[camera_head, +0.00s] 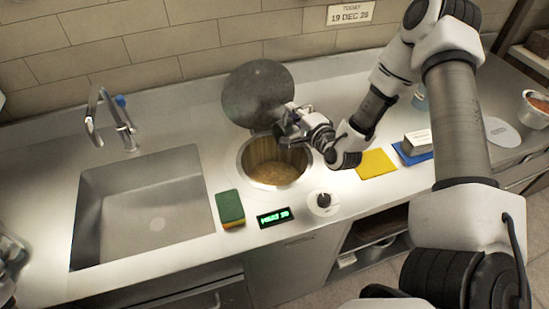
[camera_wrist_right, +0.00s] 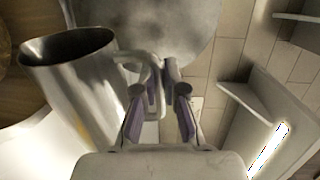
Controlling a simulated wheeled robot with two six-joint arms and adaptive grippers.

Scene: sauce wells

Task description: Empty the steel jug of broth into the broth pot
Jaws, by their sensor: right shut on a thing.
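The broth pot (camera_head: 245,158) is a round well sunk in the steel counter, with pale brown broth (camera_head: 272,173) inside. Its round grey lid (camera_head: 258,95) stands open behind it. My right gripper (camera_head: 297,124) is over the pot's back right rim. In the right wrist view the right gripper (camera_wrist_right: 158,92) is shut on the handle of the steel jug (camera_wrist_right: 82,95). The jug's dark mouth faces upper left there; I cannot make out any broth in it. In the head view the jug is small and mostly merges with the gripper. My left gripper cannot be made out clearly.
A sink (camera_head: 145,210) with a tap (camera_head: 110,115) lies left of the pot. A green and yellow sponge (camera_head: 230,208), a small display (camera_head: 273,217) and a round knob (camera_head: 323,203) are in front. A yellow cloth (camera_head: 376,163) lies to the right.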

